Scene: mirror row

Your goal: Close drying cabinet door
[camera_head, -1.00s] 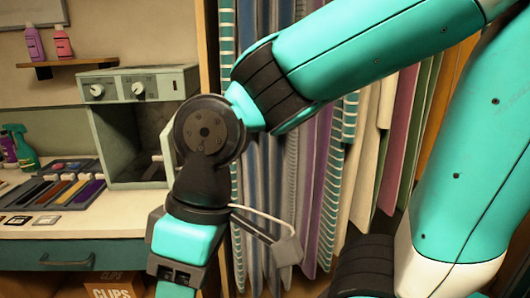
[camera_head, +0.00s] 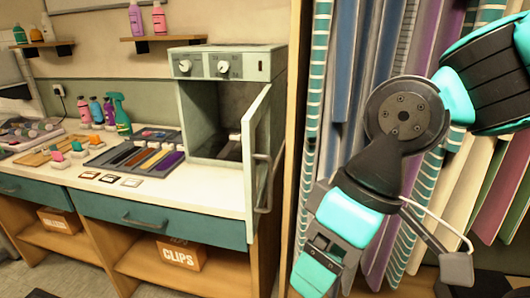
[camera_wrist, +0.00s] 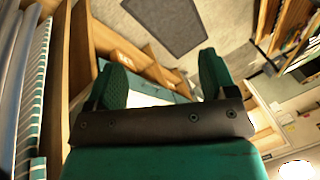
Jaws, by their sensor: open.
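The drying cabinet (camera_head: 228,64) is a pale grey-green box with two knobs, standing at the right end of the counter in the head view. Its door (camera_head: 258,150) is swung wide open on the right side and sticks out toward me, with a vertical handle on it. A small object lies inside the cabinet, too dim to name. My arm is to the right of the door, in front of the hanging cloths, and its wrist points down.
Drawers (camera_head: 160,217) and a CLIPS box (camera_head: 181,254) are below. Hanging cloths (camera_head: 345,80) fill the right. A wooden panel (camera_head: 296,100) stands between door and cloths.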

